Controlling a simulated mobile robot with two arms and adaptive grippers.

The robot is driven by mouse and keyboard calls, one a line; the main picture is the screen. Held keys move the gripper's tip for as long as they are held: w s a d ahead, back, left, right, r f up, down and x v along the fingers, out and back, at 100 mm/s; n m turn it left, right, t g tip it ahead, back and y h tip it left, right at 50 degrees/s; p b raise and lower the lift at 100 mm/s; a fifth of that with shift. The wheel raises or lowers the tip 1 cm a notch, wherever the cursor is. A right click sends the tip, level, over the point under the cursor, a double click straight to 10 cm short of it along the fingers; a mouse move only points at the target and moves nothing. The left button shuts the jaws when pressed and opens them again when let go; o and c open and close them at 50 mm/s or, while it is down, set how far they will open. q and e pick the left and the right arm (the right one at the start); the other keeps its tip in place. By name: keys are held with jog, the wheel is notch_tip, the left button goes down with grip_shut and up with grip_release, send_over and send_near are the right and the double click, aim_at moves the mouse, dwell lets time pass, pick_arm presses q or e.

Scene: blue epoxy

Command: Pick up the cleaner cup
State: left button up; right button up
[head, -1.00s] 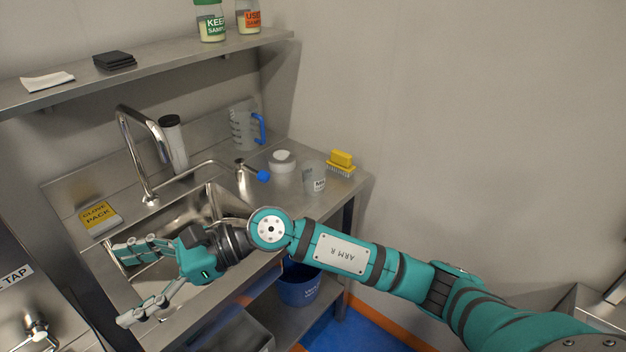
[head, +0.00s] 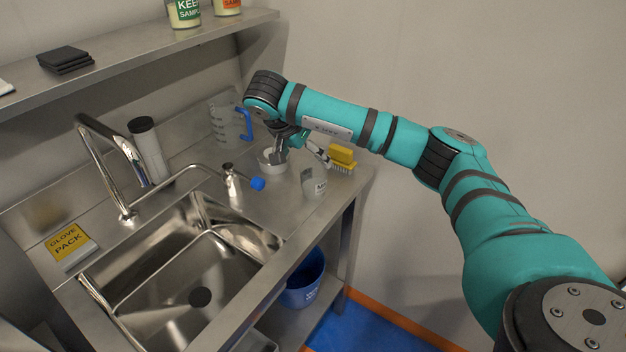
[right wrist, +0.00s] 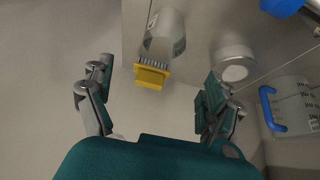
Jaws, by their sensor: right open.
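A small translucent cup (head: 314,184) with a printed label stands on the steel counter near its right end; I take it as the cleaner cup, but its label is not fully legible. The cup also shows at the top of the right wrist view (right wrist: 165,35). My right gripper (head: 298,151) is above the counter's back right, behind the cup and apart from it. Its fingers are spread and empty, which the right wrist view (right wrist: 158,75) confirms. My left gripper is not in view.
A yellow brush (head: 342,158) sits beside the cup. A white round tub (head: 270,165) is left of it, partly behind a finger. A measuring jug (head: 222,120) with a blue handle stands at the back. The sink (head: 165,290) and tap (head: 105,165) are left.

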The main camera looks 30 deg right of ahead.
aim_at(318, 174)
jog(key=p+x, duration=0.1)
jog(key=x, duration=0.5)
jog(key=shift+w+f, duration=0.2)
jog(key=shift+f, duration=0.1)
jog(key=shift+d+f, duration=0.15)
jog(key=shift+f, duration=0.1)
jog(key=p+x, duration=0.1)
jog(key=x, duration=0.2)
jog(key=shift+f+p, duration=0.35)
jog(key=shift+w+d+f, duration=0.1)
jog(key=shift+d+f, duration=0.2)
jog(key=shift+f, duration=0.2)
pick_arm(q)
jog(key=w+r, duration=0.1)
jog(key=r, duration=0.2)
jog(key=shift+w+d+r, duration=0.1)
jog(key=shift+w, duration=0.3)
pick_arm(e)
jog(key=c, duration=1.1)
jog(key=shift+c, duration=0.4)
jog(key=shift+r, duration=0.2)
